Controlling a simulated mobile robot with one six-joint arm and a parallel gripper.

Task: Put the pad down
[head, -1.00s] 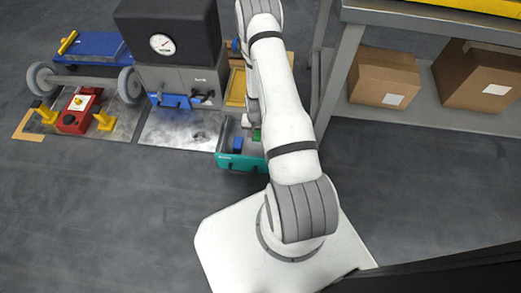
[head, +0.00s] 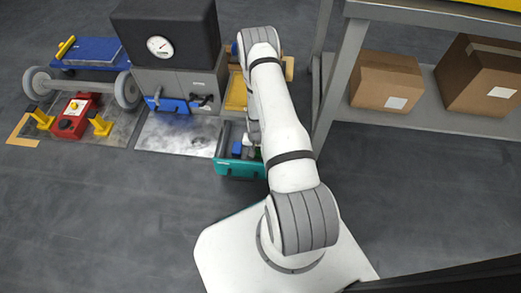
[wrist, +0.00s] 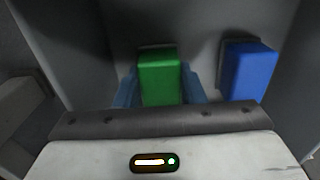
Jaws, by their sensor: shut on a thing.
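A green pad (wrist: 159,78) is between the two blue fingers of my gripper (wrist: 160,92) in the wrist view. My gripper is shut on it, inside a grey-walled bin. In the head view the bin is teal-fronted (head: 238,169), and my arm hides most of its right side and my gripper. A blue pad (wrist: 250,70) stands to the right of the green one in the wrist view, apart from it. Whether the green pad touches the bin floor I cannot tell.
A grey cabinet with a black gauge box (head: 168,40) stands behind the bin. A shelf with cardboard boxes (head: 386,80) stands at the right. A wheel axle (head: 82,86), a red jack (head: 73,115) and yellow stands are at the left. The front-left floor is clear.

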